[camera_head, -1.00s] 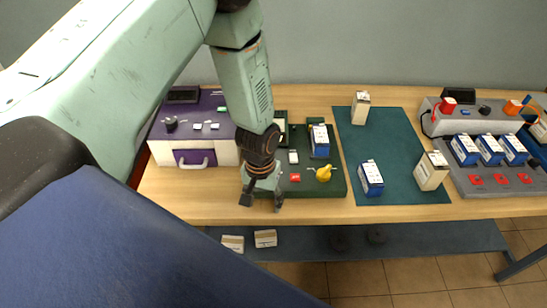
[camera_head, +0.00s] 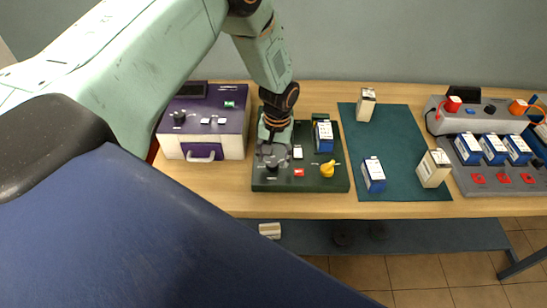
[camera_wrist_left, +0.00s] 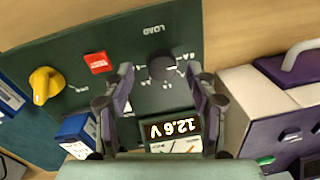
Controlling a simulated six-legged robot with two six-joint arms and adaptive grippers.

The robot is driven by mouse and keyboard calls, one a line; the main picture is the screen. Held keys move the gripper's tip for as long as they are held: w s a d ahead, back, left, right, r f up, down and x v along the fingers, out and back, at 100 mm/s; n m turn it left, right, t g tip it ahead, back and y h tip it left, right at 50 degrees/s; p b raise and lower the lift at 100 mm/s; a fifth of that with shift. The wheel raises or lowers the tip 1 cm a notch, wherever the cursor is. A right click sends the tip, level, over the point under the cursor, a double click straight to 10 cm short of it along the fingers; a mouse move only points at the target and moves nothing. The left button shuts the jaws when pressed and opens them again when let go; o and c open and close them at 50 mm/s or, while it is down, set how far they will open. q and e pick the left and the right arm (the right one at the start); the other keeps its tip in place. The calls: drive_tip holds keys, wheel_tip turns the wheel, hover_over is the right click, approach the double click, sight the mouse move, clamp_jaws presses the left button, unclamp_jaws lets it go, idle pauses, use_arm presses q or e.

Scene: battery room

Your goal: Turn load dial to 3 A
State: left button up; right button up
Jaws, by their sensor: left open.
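The load dial (camera_wrist_left: 162,66) is a round black knob on the dark green tester panel (camera_wrist_left: 150,103), beside the upside-down word LOAD and small amp marks. I cannot read which mark it points to. My left gripper (camera_wrist_left: 162,74) is open, with one finger on each side of the dial in the left wrist view; contact is not clear. In the head view the left gripper (camera_head: 272,156) points down over the left part of the tester (camera_head: 320,184), partly hiding the dial. The display (camera_wrist_left: 174,127) reads 12.6 V, upside down. My right gripper is not in view.
A red button (camera_wrist_left: 97,62) and a yellow knob (camera_wrist_left: 46,84) sit on the same panel. A blue battery (camera_head: 324,137) stands on the tester. A purple-topped box (camera_head: 230,146) is close on the left. A teal mat (camera_head: 402,150) with batteries lies to the right.

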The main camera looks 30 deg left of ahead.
use_arm(q)
drive_tip(key=shift+w+f, duration=0.1)
drive_tip(key=shift+f, duration=0.6)
drive_tip(key=shift+a+f, duration=0.2)
drive_tip(key=shift+a, duration=0.1)
drive_tip(key=shift+d+r, duration=0.15)
drive_tip(key=shift+d, duration=0.1)
drive_tip(key=c, duration=0.4)
drive_tip(key=shift+a, duration=0.15)
drive_tip(key=c, duration=0.7)
